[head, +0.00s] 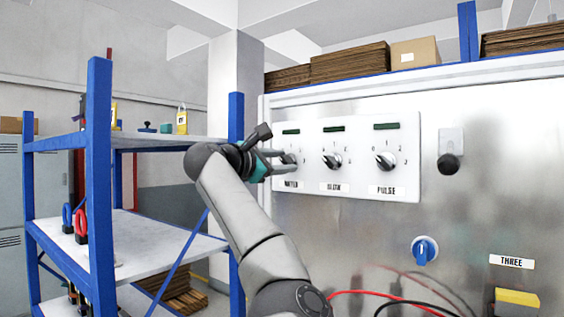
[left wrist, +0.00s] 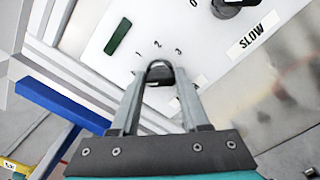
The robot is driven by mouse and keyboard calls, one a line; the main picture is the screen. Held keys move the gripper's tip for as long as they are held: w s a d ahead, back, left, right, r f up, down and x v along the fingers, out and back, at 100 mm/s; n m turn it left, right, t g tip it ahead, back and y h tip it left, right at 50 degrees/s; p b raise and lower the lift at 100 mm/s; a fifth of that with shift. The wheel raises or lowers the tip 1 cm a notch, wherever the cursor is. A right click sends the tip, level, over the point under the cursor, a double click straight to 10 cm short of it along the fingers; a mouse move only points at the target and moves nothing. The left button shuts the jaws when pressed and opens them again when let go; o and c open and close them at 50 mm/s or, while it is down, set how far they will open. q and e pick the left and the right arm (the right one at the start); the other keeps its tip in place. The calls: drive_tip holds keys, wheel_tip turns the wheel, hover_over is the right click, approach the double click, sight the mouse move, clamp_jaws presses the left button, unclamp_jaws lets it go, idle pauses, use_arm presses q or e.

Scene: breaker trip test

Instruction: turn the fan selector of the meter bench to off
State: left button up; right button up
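A white panel (head: 405,140) on the steel bench front carries three dark rotary selectors in a row. The left selector (head: 290,159) has a label (head: 291,184) that seems to read WATER; the middle selector (head: 332,161) is labelled SLOW and the right selector (head: 385,161) PULSE. I see no label reading fan. My left gripper (head: 282,161) is at the left selector. In the left wrist view its fingers (left wrist: 160,88) stand either side of that selector's dark knob (left wrist: 161,73), below the marks 1, 2, 3. Whether they press on it is unclear. My right gripper is out of view.
A blue knob (head: 424,250), a black knob (head: 449,164) and a THREE label (head: 511,262) are further right on the bench. Red and black cables (head: 385,295) run low in front. A blue-posted shelf (head: 98,180) stands left. Cardboard (head: 350,63) lies on top.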

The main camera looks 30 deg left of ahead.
use_arm(q)
drive_tip(key=o, duration=0.4)
drive_tip(key=shift+o, duration=0.2)
drive_tip(key=s+a+b, duration=0.1)
drive_tip(key=s+b, duration=0.4)
drive_tip(key=s, duration=1)
drive_tip(key=shift+a, duration=0.1)
